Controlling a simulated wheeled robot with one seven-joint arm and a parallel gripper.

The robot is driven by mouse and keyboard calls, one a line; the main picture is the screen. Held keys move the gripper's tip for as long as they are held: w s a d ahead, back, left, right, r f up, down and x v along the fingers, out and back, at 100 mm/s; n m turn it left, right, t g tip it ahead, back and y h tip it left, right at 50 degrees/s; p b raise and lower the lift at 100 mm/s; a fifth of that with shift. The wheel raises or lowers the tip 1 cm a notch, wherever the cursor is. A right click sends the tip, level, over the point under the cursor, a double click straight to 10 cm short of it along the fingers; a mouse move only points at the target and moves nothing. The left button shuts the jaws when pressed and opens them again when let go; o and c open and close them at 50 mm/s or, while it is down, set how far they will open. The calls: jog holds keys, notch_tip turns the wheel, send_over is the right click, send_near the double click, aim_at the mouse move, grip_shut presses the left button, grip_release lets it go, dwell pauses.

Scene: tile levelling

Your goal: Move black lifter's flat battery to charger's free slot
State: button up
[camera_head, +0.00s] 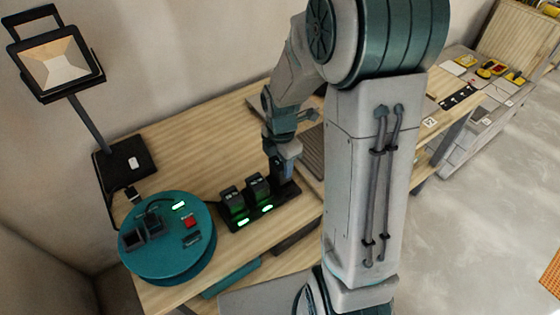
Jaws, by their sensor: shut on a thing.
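The charger (262,219) is a low black base on the wooden bench. Two dark batteries (234,203) (257,189) stand upright in it, each with a green light in front. My gripper (283,168) points down over the charger's right end, shut on a dark block that looks like a battery. The block is mostly hidden by the fingers; I cannot tell whether it is fully seated or just above the slot. I cannot make out a black lifter; my arm hides part of the bench.
A round teal device (165,262) with a red button and a green light stands left of the charger. A work lamp (58,65) rises at the back left. Bare bench (190,150) lies behind the charger. More benches with small yellow items (488,70) are at the far right.

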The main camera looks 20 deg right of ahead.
jog(key=shift+f+b, duration=1.1)
jog(key=shift+f, duration=0.5)
dwell(1.8)
jog(key=o, duration=1.2)
jog(key=shift+c, duration=0.2)
notch_tip(320, 180, up, 14)
jog(key=s+r+m+t, duration=0.2)
jog(key=s+m, duration=1.2)
jog(key=m, duration=0.7)
jog(key=shift+a+r+m+t+p, duration=0.25)
jog(key=shift+m+t+p, duration=0.1)
jog(key=shift+m+t, duration=0.05)
